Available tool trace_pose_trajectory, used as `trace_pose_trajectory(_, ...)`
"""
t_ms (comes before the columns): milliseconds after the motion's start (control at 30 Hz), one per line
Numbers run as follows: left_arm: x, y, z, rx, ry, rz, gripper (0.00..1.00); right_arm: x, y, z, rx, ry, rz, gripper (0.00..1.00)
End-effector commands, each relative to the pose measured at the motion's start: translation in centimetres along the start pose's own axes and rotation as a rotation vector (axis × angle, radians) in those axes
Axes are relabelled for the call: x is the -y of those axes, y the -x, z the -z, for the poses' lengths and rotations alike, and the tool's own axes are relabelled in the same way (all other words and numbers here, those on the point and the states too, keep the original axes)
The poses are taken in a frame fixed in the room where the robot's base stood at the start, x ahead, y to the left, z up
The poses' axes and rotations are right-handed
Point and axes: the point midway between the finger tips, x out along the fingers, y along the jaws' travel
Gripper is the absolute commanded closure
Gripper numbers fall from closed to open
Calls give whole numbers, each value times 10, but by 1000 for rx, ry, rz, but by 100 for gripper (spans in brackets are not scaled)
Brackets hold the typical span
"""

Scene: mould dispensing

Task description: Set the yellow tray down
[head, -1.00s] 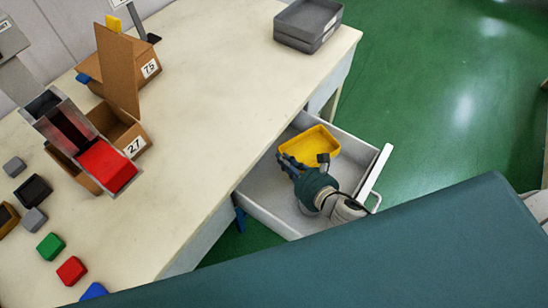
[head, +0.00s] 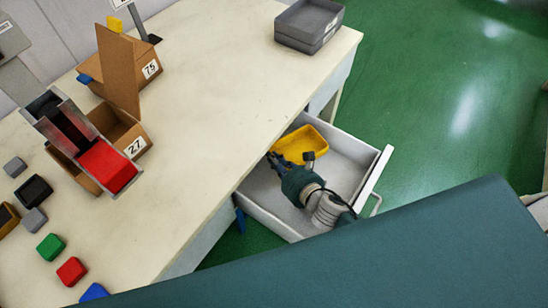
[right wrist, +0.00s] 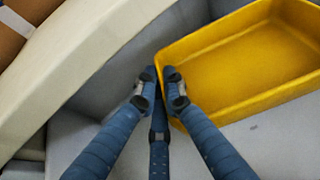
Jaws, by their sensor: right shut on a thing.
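The yellow tray (head: 304,143) is inside the open drawer (head: 352,148), near its back end by the desk. My right gripper (head: 274,158) reaches into the drawer and is shut on the tray's near left wall. In the right wrist view the fingers (right wrist: 162,82) close around the rim at the corner of the empty tray (right wrist: 245,62). Whether the tray's underside touches the drawer floor is hard to tell. My left gripper is not in view.
The desk edge (head: 262,160) overhangs the drawer's back end. On the desk are stacked grey trays (head: 308,25), cardboard boxes (head: 118,124), a red part in a holder (head: 105,163) and several coloured blocks.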

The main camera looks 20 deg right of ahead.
Motion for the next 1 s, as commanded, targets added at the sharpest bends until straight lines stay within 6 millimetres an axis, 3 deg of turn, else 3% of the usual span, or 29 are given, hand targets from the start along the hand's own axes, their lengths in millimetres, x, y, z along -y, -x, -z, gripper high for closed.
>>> trace_pose_trajectory(167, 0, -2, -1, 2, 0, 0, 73, 0, -1, 3, 1, 1, 0, 100)
trace_pose_trajectory(200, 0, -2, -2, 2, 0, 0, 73, 0, -1, 3, 0, 0, 0, 90)
trace_pose_trajectory(300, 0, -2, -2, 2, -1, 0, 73, 0, -1, 3, 0, 0, 0, 73)
trace_pose_trajectory(567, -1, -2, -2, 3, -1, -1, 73, 0, -1, 2, 0, 0, 0, 73)
trace_pose_trajectory(733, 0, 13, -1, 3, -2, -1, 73, 0, 6, -15, 1, 0, 0, 73)
trace_pose_trajectory(800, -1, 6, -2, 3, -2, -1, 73, 1, 19, -6, -4, 1, 0, 73)
trace_pose_trajectory(1000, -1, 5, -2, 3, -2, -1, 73, 0, 55, -7, -2, 1, -1, 73)
